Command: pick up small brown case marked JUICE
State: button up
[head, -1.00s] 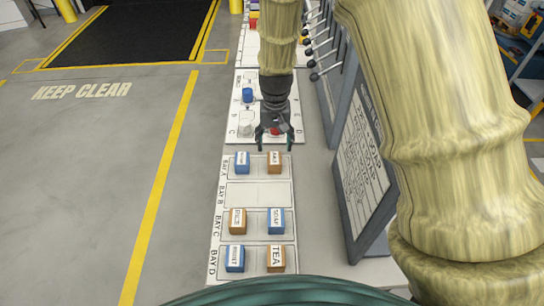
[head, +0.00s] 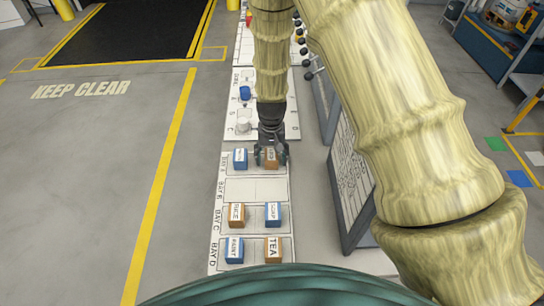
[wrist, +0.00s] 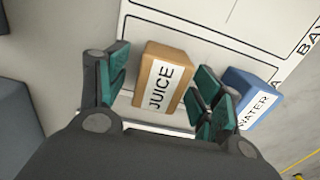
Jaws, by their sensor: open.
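The small brown case marked JUICE (wrist: 163,80) sits in bay A of the white board, in the right-hand place. In the head view the brown case (head: 271,161) is partly hidden by my gripper (head: 271,154). My gripper is open, and in the wrist view its teal fingers (wrist: 163,86) stand on either side of the case, with no clear grip on it. A blue case marked WATER (wrist: 253,95) is close beside the right finger; it also shows in the head view (head: 240,159).
Bay B (head: 255,190) is empty. Bay C holds a brown case (head: 237,215) and a blue one (head: 273,214). Bay D holds a blue case (head: 234,250) and a brown TEA case (head: 273,249). A grey panel (head: 352,190) with a sign stands to the right.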

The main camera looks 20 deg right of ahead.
jog(key=shift+s+f, duration=0.15)
jog(key=shift+f, duration=0.1)
jog(key=c, duration=1.1)
